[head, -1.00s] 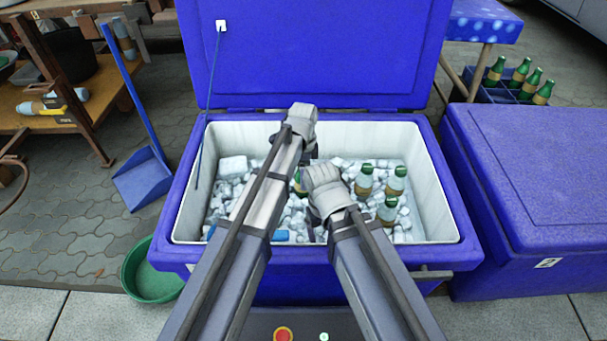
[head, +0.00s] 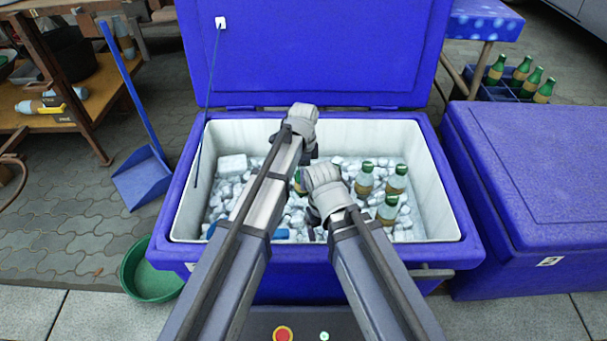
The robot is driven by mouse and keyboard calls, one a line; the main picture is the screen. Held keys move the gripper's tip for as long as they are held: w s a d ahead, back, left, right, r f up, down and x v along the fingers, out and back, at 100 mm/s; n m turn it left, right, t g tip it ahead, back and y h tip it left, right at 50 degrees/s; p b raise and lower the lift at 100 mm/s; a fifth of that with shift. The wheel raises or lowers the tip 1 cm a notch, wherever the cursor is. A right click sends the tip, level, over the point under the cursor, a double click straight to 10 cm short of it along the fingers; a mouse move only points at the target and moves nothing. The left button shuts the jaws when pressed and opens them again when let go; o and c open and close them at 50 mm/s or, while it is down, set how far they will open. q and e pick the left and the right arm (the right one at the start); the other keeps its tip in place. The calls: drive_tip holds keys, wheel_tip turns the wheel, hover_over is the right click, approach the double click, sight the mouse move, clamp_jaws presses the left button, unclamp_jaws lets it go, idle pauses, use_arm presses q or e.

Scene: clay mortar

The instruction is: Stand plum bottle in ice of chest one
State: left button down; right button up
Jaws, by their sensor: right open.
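An open blue chest (head: 427,153) with a white inside stands in front of me, filled with ice (head: 233,165). Several bottles with green caps stand in the ice on the right, one of them here (head: 364,180). Another bottle (head: 298,184) shows only in part between my arms. I cannot tell which bottle is plum. My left gripper (head: 306,155) is over the middle of the ice, pointing down; its wrist hides its fingers. My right gripper (head: 316,222) is open, low over the ice just nearer to me; whether it touches anything is hidden.
The raised lid (head: 310,50) stands behind the chest. A closed blue chest (head: 545,175) is close on the right. Behind it, a blue crate (head: 500,92) holds green-capped bottles. A blue dustpan (head: 145,182) and a green basin (head: 150,275) are on the left. A blue thing (head: 282,235) lies in the ice.

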use_arm(q)
drive_tip(key=shift+f+b, duration=0.5)
drive_tip(key=shift+b, duration=0.05)
unclamp_jaws()
wheel_tip(320, 180, up, 27)
drive_tip(key=p, duration=2.7)
